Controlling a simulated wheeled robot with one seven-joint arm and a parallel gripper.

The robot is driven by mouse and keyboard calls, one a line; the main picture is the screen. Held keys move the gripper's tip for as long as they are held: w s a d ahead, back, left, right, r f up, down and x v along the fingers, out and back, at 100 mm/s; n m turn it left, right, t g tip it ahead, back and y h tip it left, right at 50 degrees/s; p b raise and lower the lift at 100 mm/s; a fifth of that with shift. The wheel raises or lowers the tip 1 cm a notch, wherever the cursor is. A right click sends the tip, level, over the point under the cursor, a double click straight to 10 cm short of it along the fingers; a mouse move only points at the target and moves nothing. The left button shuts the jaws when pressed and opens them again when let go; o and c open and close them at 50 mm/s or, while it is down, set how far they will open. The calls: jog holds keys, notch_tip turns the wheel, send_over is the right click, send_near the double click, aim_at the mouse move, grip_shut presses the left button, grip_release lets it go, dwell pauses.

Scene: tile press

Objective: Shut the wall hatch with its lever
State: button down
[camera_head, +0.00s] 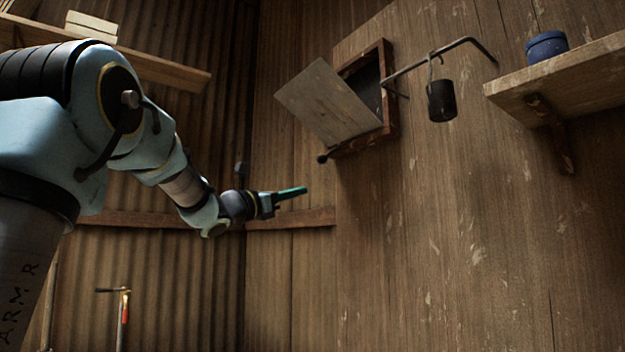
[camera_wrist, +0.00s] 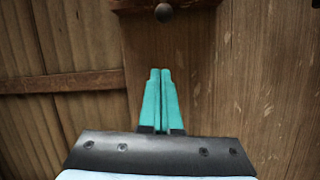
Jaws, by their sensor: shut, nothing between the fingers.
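The wall hatch is a wooden frame (camera_head: 388,88) on the plank wall with a dark opening. Its grey flap (camera_head: 328,102) stands open, tilted out to the left. The lever shows as a dark round knob (camera_head: 322,158) at the frame's lower left corner. In the wrist view the knob (camera_wrist: 163,13) is at the top centre, in front of the frame's lower edge (camera_wrist: 135,4). My gripper (camera_head: 305,190) has teal fingers, shut and empty, below and left of the knob. In the wrist view the fingertips (camera_wrist: 160,72) point up toward the knob, apart from it.
A metal bracket (camera_head: 440,53) juts across the hatch's right side, with a black cylinder (camera_head: 442,101) hanging from it. A shelf (camera_head: 565,80) with a blue pot (camera_head: 546,46) is at right. A wooden rail (camera_head: 290,218) runs behind my gripper. The wall below the hatch is clear.

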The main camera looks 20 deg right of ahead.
jog(key=shift+r, duration=0.15)
jog(key=w+d+r+p, duration=0.1)
jog(key=d+r+p, duration=0.5)
jog(key=d+p, duration=0.1)
jog(key=shift+w+r, duration=0.15)
dwell(0.5)
jog(key=shift+a, duration=0.15)
